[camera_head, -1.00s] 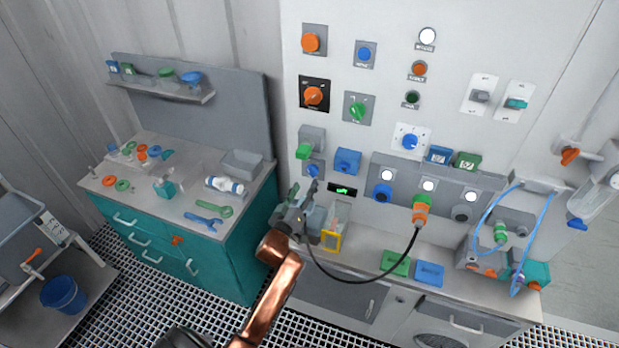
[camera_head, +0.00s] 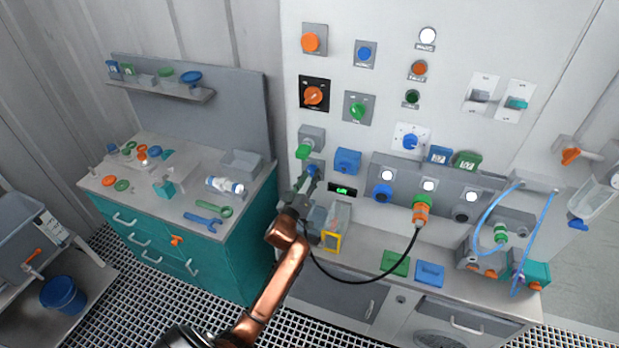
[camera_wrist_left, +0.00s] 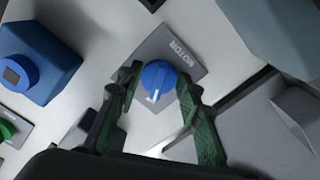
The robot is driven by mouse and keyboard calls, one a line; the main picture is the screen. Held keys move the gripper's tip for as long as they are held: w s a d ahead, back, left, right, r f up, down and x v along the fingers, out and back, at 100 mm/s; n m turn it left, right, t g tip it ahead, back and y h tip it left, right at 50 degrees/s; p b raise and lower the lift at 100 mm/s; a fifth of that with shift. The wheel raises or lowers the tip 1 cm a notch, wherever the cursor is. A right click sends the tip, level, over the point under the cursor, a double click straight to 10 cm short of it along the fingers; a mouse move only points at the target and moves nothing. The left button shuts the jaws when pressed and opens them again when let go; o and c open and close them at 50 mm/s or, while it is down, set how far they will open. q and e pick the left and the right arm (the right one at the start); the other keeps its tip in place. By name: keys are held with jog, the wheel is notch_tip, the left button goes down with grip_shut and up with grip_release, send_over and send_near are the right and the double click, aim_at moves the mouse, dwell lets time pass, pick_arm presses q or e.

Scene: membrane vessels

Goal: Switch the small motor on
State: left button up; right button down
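The small motor switch is a round blue knob (camera_wrist_left: 160,78) on a grey plate marked MOTOR (camera_wrist_left: 185,50) in the left wrist view. A white mark on the knob points to the lower left of that view. My left gripper (camera_wrist_left: 157,84) is open, with one finger on each side of the knob; I cannot tell if they touch it. In the head view the left gripper (camera_head: 307,182) is at the panel, and the blue knob (camera_head: 313,170) shows at its fingertips, partly hidden. My right gripper is not in view.
An orange plug (camera_head: 421,213) with a black cable (camera_head: 385,276) hangs further right.

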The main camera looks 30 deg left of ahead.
pick_arm(q)
grip_shut()
jog(key=shift+m, duration=0.3)
dwell(0.3)
jog(key=m+p, duration=0.1)
jog(key=m, duration=0.1)
jog(key=shift+r+m+p, duration=0.1)
jog(key=shift+m+p, duration=0.2)
jog(key=shift+p, duration=0.05)
jog(key=m+p, duration=0.1)
jog(key=m, duration=0.1)
jog(key=shift+a+m, duration=0.1)
jog(key=shift+m, duration=0.3)
jog(key=shift+s+a+m+p, duration=0.1)
jog(key=shift+m+p, duration=0.1)
jog(key=shift+m, duration=1.3)
jog(key=shift+a+m+p, duration=0.1)
jog(key=shift+m+p, duration=0.1)
jog(key=shift+m, duration=1.3)
